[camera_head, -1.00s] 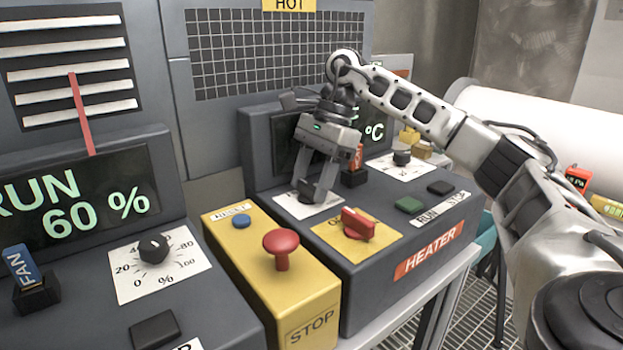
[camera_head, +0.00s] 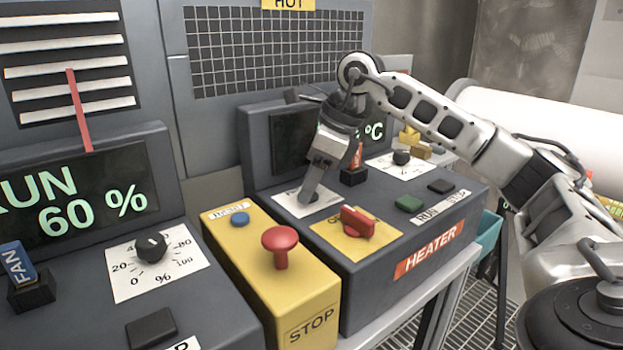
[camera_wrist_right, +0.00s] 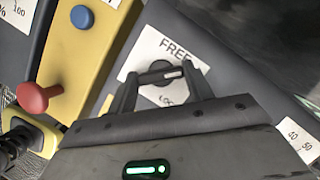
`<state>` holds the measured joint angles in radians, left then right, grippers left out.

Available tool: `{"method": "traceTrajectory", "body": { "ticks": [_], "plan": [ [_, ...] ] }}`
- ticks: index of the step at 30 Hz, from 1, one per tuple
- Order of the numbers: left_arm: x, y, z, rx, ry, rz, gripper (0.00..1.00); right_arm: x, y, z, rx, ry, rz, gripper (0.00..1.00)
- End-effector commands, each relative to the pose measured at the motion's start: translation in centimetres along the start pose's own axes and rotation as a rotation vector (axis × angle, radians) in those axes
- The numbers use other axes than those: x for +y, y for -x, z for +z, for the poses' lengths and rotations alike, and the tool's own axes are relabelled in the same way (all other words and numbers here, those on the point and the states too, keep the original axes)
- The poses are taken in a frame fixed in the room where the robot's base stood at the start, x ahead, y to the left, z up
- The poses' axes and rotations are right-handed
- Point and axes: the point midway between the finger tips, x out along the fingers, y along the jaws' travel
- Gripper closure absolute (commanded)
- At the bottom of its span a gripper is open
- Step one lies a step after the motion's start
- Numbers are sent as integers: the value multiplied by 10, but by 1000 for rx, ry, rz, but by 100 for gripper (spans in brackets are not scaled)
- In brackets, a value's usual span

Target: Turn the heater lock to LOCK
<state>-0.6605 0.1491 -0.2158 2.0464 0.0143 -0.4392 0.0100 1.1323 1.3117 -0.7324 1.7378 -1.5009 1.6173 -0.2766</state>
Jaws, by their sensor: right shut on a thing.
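The heater lock is a small dark knob (camera_wrist_right: 160,73) on a white plate (camera_wrist_right: 140,58) marked FREE at the top, with part of LOCK readable below. A pale line on the knob points to the right in the wrist view, between the two words. My right gripper (camera_head: 308,196) is shut on the knob, with one finger on each side of it in the wrist view (camera_wrist_right: 160,80). In the head view the fingers hide the knob, and part of the white plate (camera_head: 287,201) shows. My left gripper is not in view.
A red STOP mushroom (camera_head: 280,240) stands on the yellow box to the left. The display panel rises behind.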

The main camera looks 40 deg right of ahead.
Motion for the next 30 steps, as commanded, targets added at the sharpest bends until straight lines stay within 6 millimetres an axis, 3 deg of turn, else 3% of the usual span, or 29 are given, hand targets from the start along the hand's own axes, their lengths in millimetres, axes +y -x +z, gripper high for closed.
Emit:
{"method": "traceTrajectory", "body": {
  "ticks": [18, 30],
  "plan": [
    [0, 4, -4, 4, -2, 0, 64, 3, 1, 2, -2, -513, -216, 72],
    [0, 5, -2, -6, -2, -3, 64, 4, 0, 2, -2, -704, -293, 72]
  ]
}}
